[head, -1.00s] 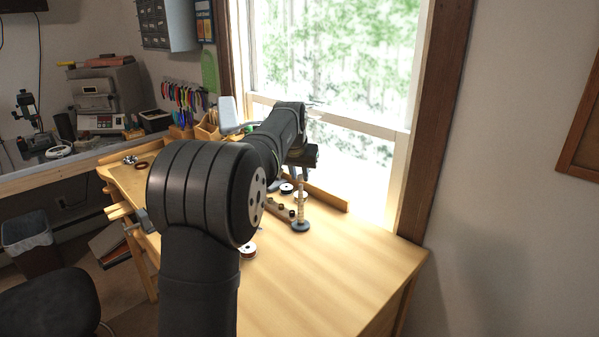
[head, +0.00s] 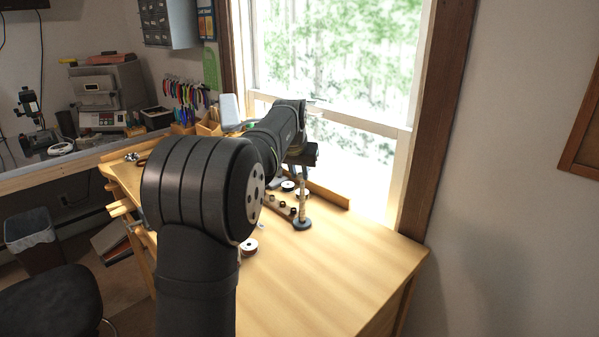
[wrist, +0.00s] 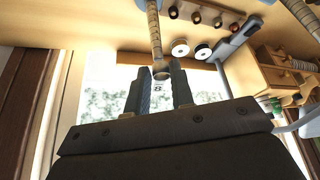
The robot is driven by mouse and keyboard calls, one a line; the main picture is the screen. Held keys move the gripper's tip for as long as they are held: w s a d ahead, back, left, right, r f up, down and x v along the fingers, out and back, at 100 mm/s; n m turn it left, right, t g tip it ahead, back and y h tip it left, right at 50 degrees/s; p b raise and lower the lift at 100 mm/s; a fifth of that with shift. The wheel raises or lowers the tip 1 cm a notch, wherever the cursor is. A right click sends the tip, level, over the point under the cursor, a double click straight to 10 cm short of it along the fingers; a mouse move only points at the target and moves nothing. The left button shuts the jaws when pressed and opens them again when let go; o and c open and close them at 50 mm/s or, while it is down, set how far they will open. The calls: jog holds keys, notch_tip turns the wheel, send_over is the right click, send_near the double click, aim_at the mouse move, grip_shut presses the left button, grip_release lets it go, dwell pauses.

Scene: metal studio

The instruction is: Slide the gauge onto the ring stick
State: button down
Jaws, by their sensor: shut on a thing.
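The ring stick (head: 303,194) stands upright on its dark round base (head: 302,224) on the bench, below my gripper (head: 302,170) in the head view. In the wrist view the tan, banded ring stick (wrist: 154,30) comes down from the top edge, its end close to the fingertips. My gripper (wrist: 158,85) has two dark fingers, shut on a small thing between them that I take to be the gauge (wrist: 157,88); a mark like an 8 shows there. The gauge is hidden in the head view. I cannot tell whether it is around the stick or just beside its end.
Two spools (wrist: 191,50) and a row of small dark pieces (wrist: 196,17) lie near the stick. Another spool (head: 249,246) lies left of its base. A low wooden ledge (head: 328,193) runs behind, by the window. The bench's right front is clear.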

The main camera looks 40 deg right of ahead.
jog(key=shift+f, duration=0.75)
jog(key=shift+s+a+f, duration=0.1)
jog(key=shift+f, duration=1.15)
jog(key=c, duration=1.3)
grip_release()
jog(key=shift+o, duration=0.6)
jog(key=shift+r, duration=0.2)
jog(key=shift+r, duration=0.1)
jog(key=shift+r, duration=0.25)
jog(key=v, duration=1.6)
jog(key=shift+r, duration=0.3)
